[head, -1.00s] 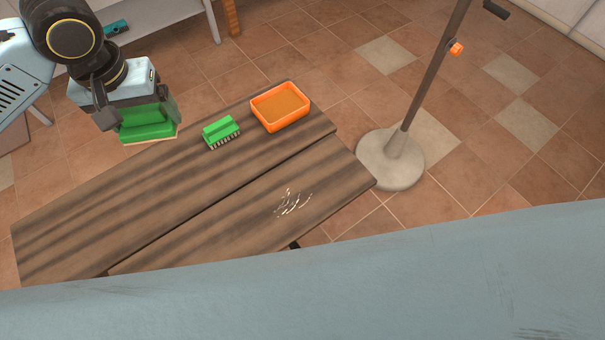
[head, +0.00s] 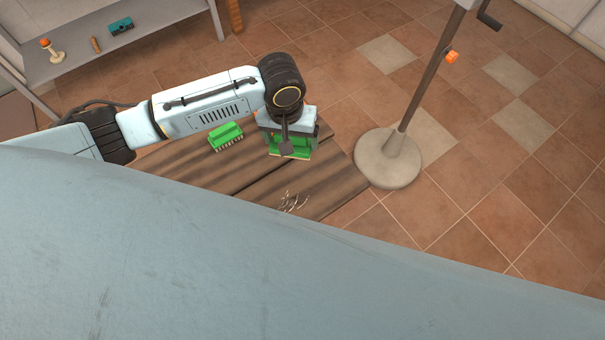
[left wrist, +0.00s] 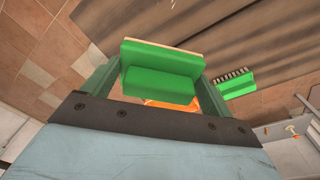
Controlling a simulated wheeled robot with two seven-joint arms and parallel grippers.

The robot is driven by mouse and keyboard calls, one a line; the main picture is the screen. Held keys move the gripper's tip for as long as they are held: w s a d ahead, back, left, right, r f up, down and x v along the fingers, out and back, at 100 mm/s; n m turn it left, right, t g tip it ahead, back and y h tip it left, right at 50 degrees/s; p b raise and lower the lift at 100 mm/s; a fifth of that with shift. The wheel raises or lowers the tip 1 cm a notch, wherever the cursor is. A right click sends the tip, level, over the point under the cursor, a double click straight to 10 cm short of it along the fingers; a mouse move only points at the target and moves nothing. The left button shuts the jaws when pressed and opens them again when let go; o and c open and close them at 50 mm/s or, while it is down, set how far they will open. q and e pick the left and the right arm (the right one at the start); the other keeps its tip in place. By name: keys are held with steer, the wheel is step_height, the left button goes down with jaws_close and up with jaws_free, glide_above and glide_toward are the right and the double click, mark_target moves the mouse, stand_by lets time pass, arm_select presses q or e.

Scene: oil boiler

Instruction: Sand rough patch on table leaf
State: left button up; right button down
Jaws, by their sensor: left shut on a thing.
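My left gripper (head: 288,146) is shut on a green sanding block (left wrist: 160,72) with a tan underside, and holds it above the far right part of the table. The rough patch (head: 293,202), a cluster of pale scratches, lies on the near table leaf (head: 330,185), a little nearer to me than the block. The block and the leaf look apart. My right gripper is not in view.
A green brush (head: 225,137) stands on the table left of the gripper. An orange tray (left wrist: 158,103) is mostly hidden behind my gripper. A stand with a round base (head: 388,160) is right of the table. A shelf (head: 130,45) stands at the back left.

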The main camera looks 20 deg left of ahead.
arm_select(q)
steer(key=s+d+f+p, duration=0.3)
steer(key=s+d+f, duration=0.1)
steer(key=s+f, duration=0.3)
steer(key=shift+f, duration=0.5)
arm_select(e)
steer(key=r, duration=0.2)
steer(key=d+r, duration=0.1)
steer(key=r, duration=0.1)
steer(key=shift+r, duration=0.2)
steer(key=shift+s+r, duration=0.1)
arm_select(q)
step_height(320, 180, down, 4)
steer(key=shift+r+b, duration=0.25)
steer(key=shift+b, duration=0.25)
steer(key=shift+f, duration=0.45)
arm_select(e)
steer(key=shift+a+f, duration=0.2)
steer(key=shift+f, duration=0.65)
arm_select(q)
steer(key=shift+f+b, duration=0.55)
steer(key=shift+f, duration=0.05)
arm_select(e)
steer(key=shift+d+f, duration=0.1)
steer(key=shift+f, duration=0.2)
arm_select(q)
steer(key=shift+s+f+p, duration=0.1)
steer(key=shift+p, duration=0.2)
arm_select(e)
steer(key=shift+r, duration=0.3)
